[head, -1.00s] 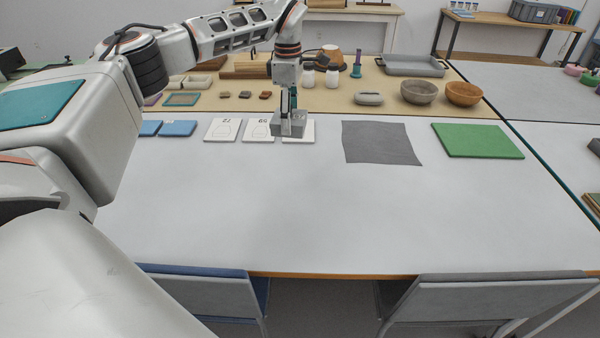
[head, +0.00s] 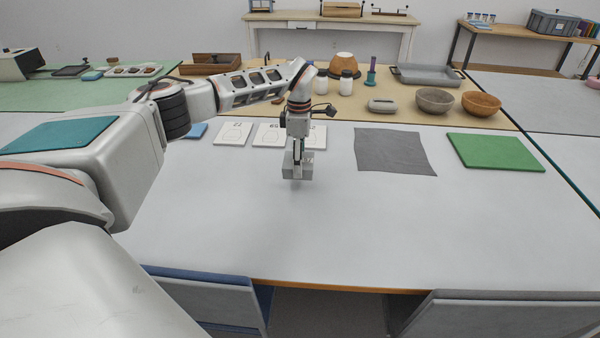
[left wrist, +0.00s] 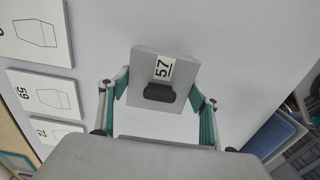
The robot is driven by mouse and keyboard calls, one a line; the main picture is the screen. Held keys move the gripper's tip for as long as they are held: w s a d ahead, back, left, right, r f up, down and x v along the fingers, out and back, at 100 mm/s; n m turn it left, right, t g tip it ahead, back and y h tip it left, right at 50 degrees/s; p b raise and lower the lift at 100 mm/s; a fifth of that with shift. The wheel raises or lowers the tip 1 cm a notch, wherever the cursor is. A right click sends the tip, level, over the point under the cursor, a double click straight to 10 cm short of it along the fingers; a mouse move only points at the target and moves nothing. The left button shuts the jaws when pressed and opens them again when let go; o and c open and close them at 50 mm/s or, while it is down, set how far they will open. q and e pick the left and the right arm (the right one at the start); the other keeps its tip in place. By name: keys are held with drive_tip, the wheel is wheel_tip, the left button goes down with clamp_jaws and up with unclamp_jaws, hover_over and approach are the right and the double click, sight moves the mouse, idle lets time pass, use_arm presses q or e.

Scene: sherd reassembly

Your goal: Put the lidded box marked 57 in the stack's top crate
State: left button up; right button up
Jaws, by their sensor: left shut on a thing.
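The lidded box marked 57 (head: 291,173) is small and grey. In the left wrist view its lid (left wrist: 148,63) shows a white label reading 57 and a black knob. My left gripper (head: 297,160) points down and is shut on the box, with its teal-sided fingers (left wrist: 158,104) on either side in the wrist view. The box is over bare white table, in front of the cards; its exact height is hard to tell. My right gripper is not in view.
White cards with outline drawings (head: 233,134) lie behind the box. A grey cloth (head: 395,151) and green mat (head: 495,152) lie to the right. Bowls (head: 435,100), jars and a grey tray (head: 427,75) stand farther back. The table's middle is clear.

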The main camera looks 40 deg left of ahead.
use_arm(q)
drive_tip(key=shift+f+b, duration=0.35)
drive_tip(key=shift+f, duration=1.75)
drive_tip(key=shift+f, duration=0.15)
drive_tip(key=o, duration=1.2)
